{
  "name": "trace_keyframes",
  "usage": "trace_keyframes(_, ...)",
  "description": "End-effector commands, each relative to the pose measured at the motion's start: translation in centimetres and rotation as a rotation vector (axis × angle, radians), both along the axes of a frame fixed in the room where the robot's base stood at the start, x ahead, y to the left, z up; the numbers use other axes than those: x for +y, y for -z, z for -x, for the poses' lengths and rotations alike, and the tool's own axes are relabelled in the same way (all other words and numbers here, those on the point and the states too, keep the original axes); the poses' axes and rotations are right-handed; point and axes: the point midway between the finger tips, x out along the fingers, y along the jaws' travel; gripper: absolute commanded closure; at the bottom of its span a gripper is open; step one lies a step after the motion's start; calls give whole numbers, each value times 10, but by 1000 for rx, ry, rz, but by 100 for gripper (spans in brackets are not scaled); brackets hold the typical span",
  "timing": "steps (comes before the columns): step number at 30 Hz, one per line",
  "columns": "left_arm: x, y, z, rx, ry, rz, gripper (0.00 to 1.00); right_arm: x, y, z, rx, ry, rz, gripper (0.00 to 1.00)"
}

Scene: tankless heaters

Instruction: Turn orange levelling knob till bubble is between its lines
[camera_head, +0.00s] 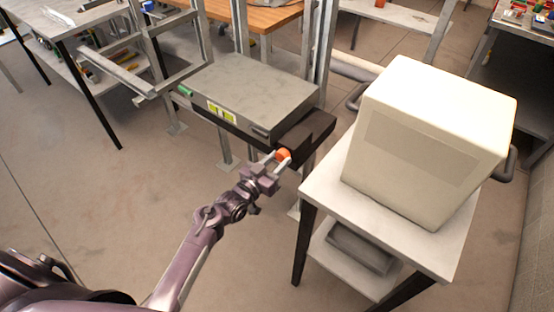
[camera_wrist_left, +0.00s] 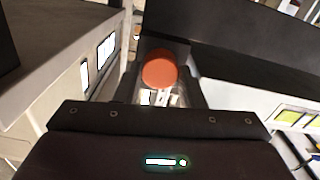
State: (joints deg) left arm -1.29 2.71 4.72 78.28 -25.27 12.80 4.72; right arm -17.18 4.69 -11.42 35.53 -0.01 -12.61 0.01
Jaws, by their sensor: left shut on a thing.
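The orange levelling knob (camera_head: 283,154) sits at the front right corner of a grey metal box, on a dark bracket (camera_head: 308,136). My left gripper (camera_head: 275,160) reaches it from the front and is shut on it. In the left wrist view the round orange knob (camera_wrist_left: 159,70) lies between the fingers (camera_wrist_left: 160,85). A yellow-green level vial (camera_head: 221,112) shows on the front of the grey box (camera_head: 250,90). The bubble is too small to make out. My right gripper is not in view.
A cream box (camera_head: 430,140) stands on a white side table (camera_head: 325,190) close to the right of the knob. Metal uprights (camera_head: 325,45) stand behind the bracket. Open floor (camera_head: 130,190) lies in front and to the left.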

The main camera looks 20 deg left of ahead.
Motion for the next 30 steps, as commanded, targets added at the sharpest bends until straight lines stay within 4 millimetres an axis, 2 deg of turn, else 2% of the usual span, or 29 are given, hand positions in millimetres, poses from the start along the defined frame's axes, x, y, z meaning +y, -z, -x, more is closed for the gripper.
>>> trace_keyframes(14,0,2,1,10,1,16,87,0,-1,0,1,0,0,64)
trace_keyframes(15,0,2,1,10,1,16,63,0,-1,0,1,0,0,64)
trace_keyframes(20,0,2,1,9,0,15,43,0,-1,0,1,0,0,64)
trace_keyframes(30,2,1,5,7,-1,14,43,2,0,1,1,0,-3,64)
